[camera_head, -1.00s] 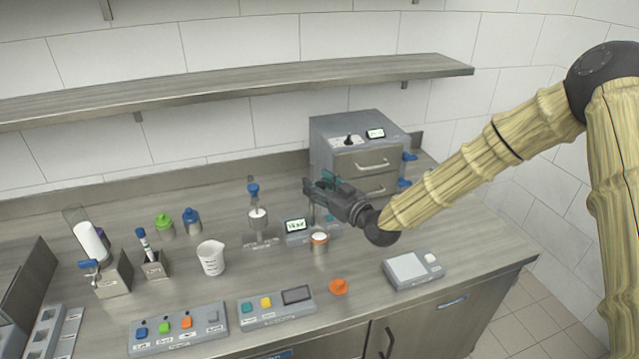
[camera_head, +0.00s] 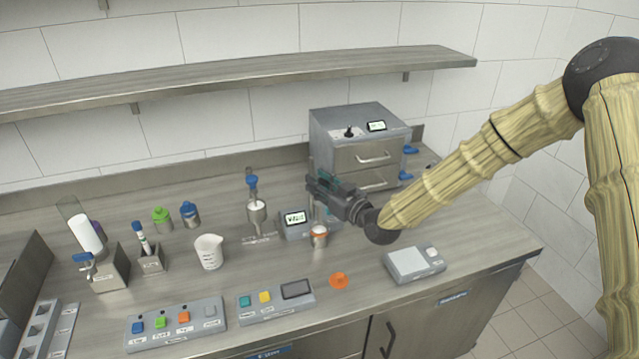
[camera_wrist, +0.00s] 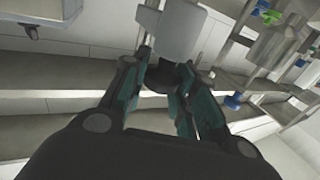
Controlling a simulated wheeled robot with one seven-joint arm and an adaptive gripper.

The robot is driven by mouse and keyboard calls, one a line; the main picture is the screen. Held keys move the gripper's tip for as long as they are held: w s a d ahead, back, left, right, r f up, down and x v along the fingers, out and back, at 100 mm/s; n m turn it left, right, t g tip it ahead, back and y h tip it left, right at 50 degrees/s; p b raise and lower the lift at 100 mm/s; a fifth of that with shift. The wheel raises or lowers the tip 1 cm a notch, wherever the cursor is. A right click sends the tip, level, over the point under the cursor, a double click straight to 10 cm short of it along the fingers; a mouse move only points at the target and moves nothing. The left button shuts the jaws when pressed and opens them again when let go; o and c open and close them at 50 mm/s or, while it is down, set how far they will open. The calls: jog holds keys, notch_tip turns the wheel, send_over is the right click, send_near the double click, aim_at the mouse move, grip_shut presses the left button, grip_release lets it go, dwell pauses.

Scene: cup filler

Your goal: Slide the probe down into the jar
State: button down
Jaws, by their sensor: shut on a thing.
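My gripper (camera_head: 316,186) is above and close to the jar, in front of the grey drawer cabinet. In the wrist view its fingers (camera_wrist: 165,72) are closed around a small dark part below a pale grey block (camera_wrist: 168,36). I take this held part to be the probe's, but its full shape is hidden. The jar (camera_head: 319,242) is small and metallic with an orange rim and pale contents. It stands upright on the counter beside the meter (camera_head: 295,222). Whether the probe's tip is inside the jar cannot be told.
An orange lid (camera_head: 339,281) lies in front of the jar. A scale (camera_head: 413,264) is to the right, button panels (camera_head: 176,326) in front. A funnel stand (camera_head: 257,214) and a white beaker (camera_head: 209,252) are to the left. The drawer cabinet (camera_head: 357,125) stands close behind my gripper.

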notch_tip(320, 180, down, 5)
jog(key=b, duration=0.4)
jog(key=c, duration=1.1)
grip_release()
jog(key=shift+c, duration=0.2)
jog(key=v, duration=1.2)
jog(key=shift+w, duration=0.1)
